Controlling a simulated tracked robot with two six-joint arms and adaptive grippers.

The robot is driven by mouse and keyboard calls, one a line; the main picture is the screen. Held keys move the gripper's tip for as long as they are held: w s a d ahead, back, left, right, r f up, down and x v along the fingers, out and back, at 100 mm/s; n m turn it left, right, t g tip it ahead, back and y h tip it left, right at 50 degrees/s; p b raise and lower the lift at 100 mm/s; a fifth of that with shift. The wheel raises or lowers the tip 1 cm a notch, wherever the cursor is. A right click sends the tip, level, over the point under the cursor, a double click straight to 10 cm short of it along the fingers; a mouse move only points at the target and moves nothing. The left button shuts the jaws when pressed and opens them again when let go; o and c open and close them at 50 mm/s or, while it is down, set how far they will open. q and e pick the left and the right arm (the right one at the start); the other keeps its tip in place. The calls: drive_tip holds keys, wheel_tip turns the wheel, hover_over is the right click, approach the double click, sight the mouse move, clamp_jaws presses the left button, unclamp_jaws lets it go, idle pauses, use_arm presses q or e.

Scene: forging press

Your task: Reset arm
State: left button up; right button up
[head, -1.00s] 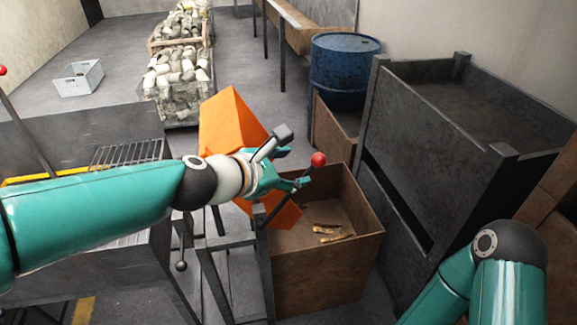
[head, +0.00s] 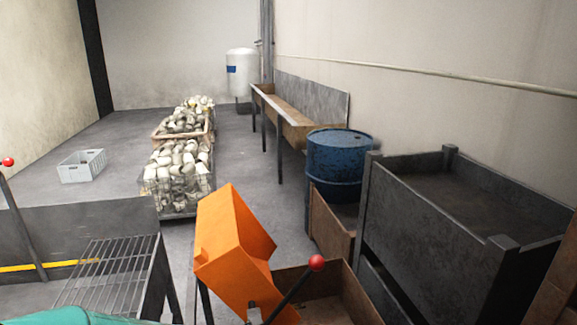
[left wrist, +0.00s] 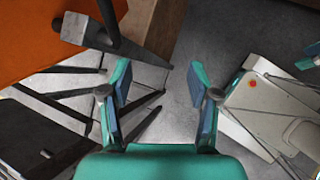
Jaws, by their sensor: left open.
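My left gripper (left wrist: 161,103) is open and empty in the left wrist view, with its two fingers apart over bare floor. In the head view only a strip of my teal left arm shows at the bottom left edge, and the left gripper is out of the picture. The orange chute (head: 228,245) stands at the lower middle of the head view. A lever with a red knob (head: 316,263) rises in front of a brown bin (head: 345,290). The orange surface also fills the upper left of the left wrist view (left wrist: 45,35).
A wire rack (head: 108,275) is at the lower left, near another red-knobbed lever (head: 8,162). A blue barrel (head: 338,160) and a dark metal crate (head: 420,235) stand on the right. Filled crates (head: 178,212) are behind the chute.

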use_arm(q)
drive_tip(key=s+a+f+m+g+y, duration=0.1)
drive_tip(key=s+a+f+m+g, duration=0.15)
drive_tip(key=s+f, duration=0.45)
drive_tip(key=s+a+f+m+g, duration=0.25)
drive_tip(key=s+f, duration=0.35)
drive_tip(key=f, duration=0.4)
drive_tip(key=s+d+f+m, duration=0.1)
drive_tip(key=s+f+m, duration=0.3)
drive_tip(key=s+m, duration=0.6)
drive_tip(key=m, duration=0.6)
drive_tip(key=shift+d+f, duration=0.15)
drive_tip(key=shift+f, duration=0.1)
